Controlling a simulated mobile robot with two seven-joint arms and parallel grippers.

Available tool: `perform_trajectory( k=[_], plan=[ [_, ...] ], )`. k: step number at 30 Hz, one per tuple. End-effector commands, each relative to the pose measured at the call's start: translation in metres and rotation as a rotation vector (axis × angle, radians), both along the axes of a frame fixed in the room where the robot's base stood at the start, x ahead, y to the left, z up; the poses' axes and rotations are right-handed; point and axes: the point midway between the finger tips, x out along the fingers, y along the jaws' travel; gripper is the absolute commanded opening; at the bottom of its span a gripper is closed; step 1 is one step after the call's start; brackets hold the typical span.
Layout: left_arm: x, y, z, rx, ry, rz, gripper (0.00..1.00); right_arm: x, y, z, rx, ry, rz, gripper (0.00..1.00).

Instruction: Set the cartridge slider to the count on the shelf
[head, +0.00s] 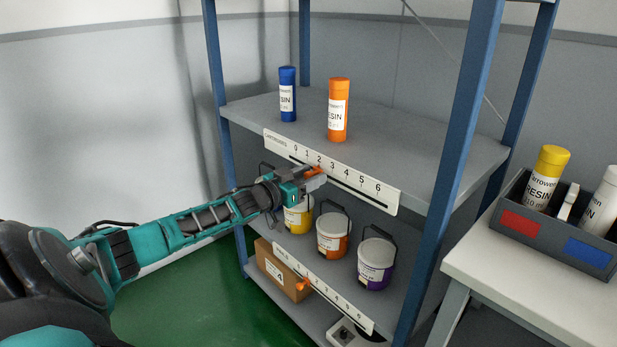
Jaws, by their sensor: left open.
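The cartridge scale (384,193) is a white strip on the upper shelf's front edge, numbered 0 to 6. Its orange slider (317,170) appears close below the 2; the gripper partly hides it, so its exact mark is unclear. My left gripper (314,177) is open at the slider, its fingers beside or around it; I cannot tell whether they touch it. Two cartridges stand upright on the upper shelf (410,150): a blue cartridge (287,95) and an orange cartridge (338,110). My right gripper is not in view.
The shelf below holds a yellow pail (297,217), an orange pail (333,236) and a purple pail (375,263). Its lower scale (335,300) has another orange slider (302,286). A dark crate (545,237) with yellow and white cartridges stands on the right table (490,262).

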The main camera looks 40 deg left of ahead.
Motion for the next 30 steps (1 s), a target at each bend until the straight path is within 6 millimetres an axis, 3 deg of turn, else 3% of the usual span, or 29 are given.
perform_trajectory(
  k=[8, 30],
  plan=[
    [-0.01, 0.0, 0.0, -0.002, 0.002, -0.001, 0.52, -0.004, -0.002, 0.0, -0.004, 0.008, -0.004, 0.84],
    [-0.106, 0.008, 0.001, 0.0, 0.003, 0.0, 0.52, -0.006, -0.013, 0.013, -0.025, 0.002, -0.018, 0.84]
  ],
)
